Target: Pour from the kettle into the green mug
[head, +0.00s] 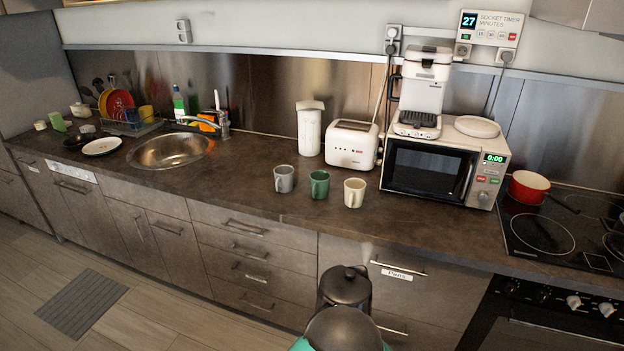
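The green mug (319,184) stands upright on the dark countertop, in the middle of a row of three mugs. A grey mug (284,179) stands to its left and a cream mug (354,193) to its right. The insides of the mugs are too small to judge. Neither of my grippers shows.
A white toaster (352,145) stands behind the mugs. A microwave (441,171) with a coffee machine (424,88) on top stands to the right. A red pot (528,188) sits on the hob. A round sink (170,150) is at left. The countertop (235,185) left of the mugs is clear.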

